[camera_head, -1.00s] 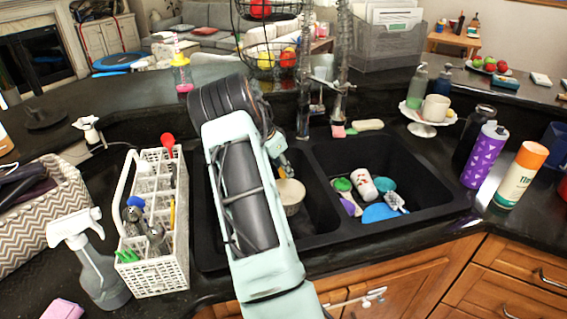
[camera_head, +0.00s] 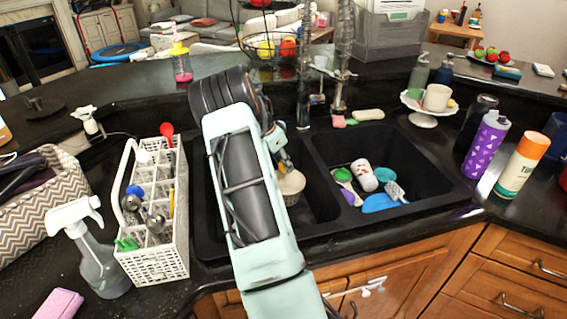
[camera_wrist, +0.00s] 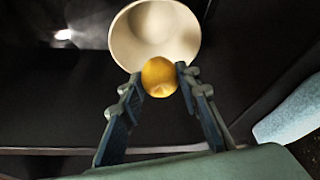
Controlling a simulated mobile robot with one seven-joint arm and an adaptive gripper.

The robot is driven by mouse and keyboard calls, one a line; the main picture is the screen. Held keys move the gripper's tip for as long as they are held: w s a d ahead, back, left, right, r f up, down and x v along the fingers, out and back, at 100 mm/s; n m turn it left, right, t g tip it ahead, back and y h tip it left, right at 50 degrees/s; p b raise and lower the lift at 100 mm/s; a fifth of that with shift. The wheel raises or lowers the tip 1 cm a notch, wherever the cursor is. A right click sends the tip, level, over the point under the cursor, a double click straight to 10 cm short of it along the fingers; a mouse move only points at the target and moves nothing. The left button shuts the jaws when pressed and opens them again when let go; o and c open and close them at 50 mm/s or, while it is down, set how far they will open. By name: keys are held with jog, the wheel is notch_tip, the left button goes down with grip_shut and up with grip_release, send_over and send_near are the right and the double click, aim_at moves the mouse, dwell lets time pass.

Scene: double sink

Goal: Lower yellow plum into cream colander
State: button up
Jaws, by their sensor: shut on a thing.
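The yellow plum (camera_wrist: 160,77) is held between the two fingertips of my gripper (camera_wrist: 157,80) in the wrist view. The cream colander (camera_wrist: 137,42) lies just beyond the plum there, and the plum overlaps its near rim in the picture. The visible inside of the colander looks empty. In the head view the colander (camera_head: 291,186) sits in the left sink basin, partly hidden by my arm. My gripper (camera_head: 284,163) is directly above it in that view, with the plum too small to make out clearly.
The right basin (camera_head: 415,165) holds a red-and-white cup (camera_head: 364,175), a blue item and several utensils. A white cutlery basket (camera_head: 155,262) and a spray bottle (camera_head: 95,262) stand left of the sink. A divider separates the basins.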

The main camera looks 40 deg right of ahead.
jog(key=shift+f, duration=0.15)
jog(key=shift+f+b, duration=3)
jog(key=shift+f, duration=0.85)
jog(key=shift+f+b, duration=2)
jog(key=shift+f, duration=0.65)
jog(key=o, duration=1.2)
jog(key=v, duration=1.2)
jog(key=shift+r, duration=0.1)
